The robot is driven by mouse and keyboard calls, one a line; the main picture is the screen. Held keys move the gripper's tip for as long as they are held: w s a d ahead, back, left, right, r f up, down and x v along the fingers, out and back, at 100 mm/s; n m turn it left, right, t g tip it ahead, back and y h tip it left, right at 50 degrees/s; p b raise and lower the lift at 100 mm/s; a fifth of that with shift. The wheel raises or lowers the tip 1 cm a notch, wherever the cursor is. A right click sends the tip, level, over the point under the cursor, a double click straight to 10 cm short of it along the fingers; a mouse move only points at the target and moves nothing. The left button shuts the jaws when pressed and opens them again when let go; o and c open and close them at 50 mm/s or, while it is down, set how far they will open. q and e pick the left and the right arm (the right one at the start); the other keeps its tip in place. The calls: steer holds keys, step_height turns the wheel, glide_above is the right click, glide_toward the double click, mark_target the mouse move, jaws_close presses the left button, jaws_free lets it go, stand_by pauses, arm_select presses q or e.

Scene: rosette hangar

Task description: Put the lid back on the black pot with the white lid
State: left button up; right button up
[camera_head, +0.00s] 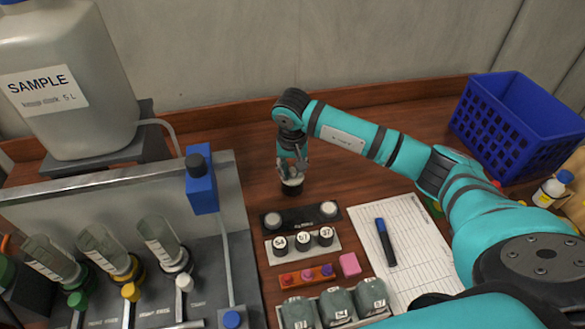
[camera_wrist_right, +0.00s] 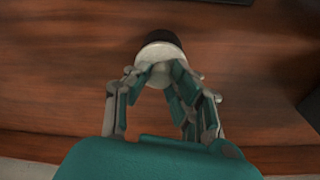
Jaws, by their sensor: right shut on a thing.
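The small black pot (camera_head: 292,188) stands on the wooden table beyond the black holder. Its dark side also shows in the wrist view (camera_wrist_right: 162,37). The white lid (camera_head: 292,179) is at the top of the pot, and in the wrist view the white disc (camera_wrist_right: 157,52) covers most of the pot's top. My right gripper (camera_head: 292,170) points down with its fingers shut on the lid; it also shows in the wrist view (camera_wrist_right: 165,78). I cannot tell whether the lid is fully seated. My left gripper is not in view.
A black holder with two white discs (camera_head: 272,220), a rack of black numbered pots (camera_head: 303,258) and a pink block (camera_head: 349,265) stand nearer. A paper sheet with a marker (camera_head: 385,242) lies right, a blue basket (camera_head: 515,125) far right, a dispenser stand (camera_head: 230,190) left.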

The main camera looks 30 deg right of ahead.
steer(key=shift+f+b, duration=0.2)
steer(key=shift+b, duration=0.65)
stand_by(1.5)
stand_by(0.3)
steer(key=o, duration=0.9)
steer(key=shift+o, duration=0.2)
steer(key=o, duration=0.4)
steer(key=shift+r, duration=0.1)
steer(key=shift+r+p, duration=1.75)
steer(key=shift+r, duration=1.7)
